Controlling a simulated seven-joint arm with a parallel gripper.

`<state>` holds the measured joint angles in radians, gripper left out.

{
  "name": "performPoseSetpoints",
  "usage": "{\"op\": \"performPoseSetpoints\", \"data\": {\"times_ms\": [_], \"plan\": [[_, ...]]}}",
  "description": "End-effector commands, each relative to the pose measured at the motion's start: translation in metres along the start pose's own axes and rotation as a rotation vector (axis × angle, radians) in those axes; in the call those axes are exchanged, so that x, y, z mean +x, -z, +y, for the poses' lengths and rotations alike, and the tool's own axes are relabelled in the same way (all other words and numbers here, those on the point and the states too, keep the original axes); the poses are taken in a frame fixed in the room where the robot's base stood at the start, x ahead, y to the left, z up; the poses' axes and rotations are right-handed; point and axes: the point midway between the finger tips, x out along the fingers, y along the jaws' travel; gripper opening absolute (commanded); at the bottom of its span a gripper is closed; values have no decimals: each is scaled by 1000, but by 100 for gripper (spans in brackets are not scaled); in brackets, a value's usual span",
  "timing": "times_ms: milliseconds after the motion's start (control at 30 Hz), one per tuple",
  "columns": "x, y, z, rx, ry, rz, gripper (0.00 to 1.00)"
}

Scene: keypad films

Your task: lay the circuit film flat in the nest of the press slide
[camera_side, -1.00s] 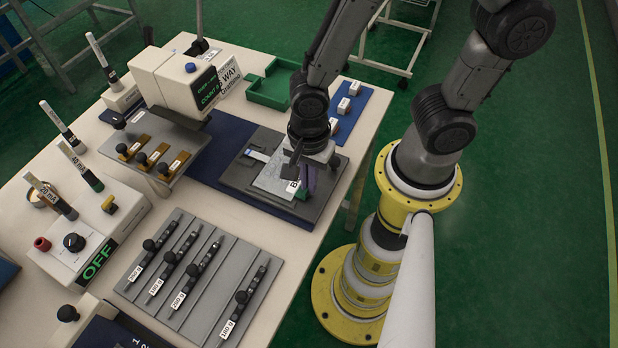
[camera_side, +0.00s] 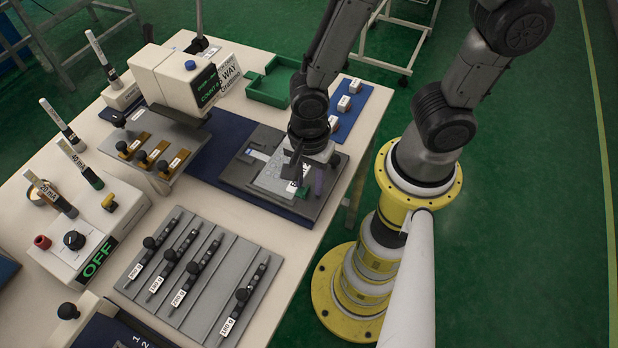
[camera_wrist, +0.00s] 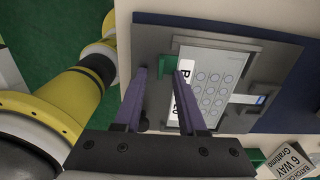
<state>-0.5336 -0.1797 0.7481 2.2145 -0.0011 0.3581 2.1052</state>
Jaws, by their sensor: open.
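The circuit film (camera_wrist: 212,80), a pale sheet with rows of printed circles, lies in the recess of the grey press slide (camera_wrist: 155,42) in the wrist view; whether every edge is fully flat cannot be told. In the side view the film (camera_side: 273,178) is partly hidden by my gripper. A white label with dark letters and a green tab (camera_wrist: 167,65) are at its near end. My gripper (camera_wrist: 162,72) is open, its two purple fingers apart on either side of the green tab and label. In the side view my gripper (camera_side: 306,180) is over the film's right end.
The press head (camera_side: 185,80) with its lit display stands left of the slide. A green tray (camera_side: 270,85) and a blue mat with white blocks (camera_side: 345,103) lie behind. A grey rack of labelled probes (camera_side: 195,275) is in front.

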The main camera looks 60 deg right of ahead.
Motion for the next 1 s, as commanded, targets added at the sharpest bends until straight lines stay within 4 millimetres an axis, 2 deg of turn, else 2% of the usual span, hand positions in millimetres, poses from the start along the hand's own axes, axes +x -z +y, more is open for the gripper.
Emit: {"op": "performPoseSetpoints", "data": {"times_ms": [267,367,800,1000], "plan": [[-9,-1,-1,0,3,-2,40],[-24,-1,-2,0,7,-4,40],[-114,0,-1,0,5,-3,40],[-134,0,0,0,2,-1,40]]}}
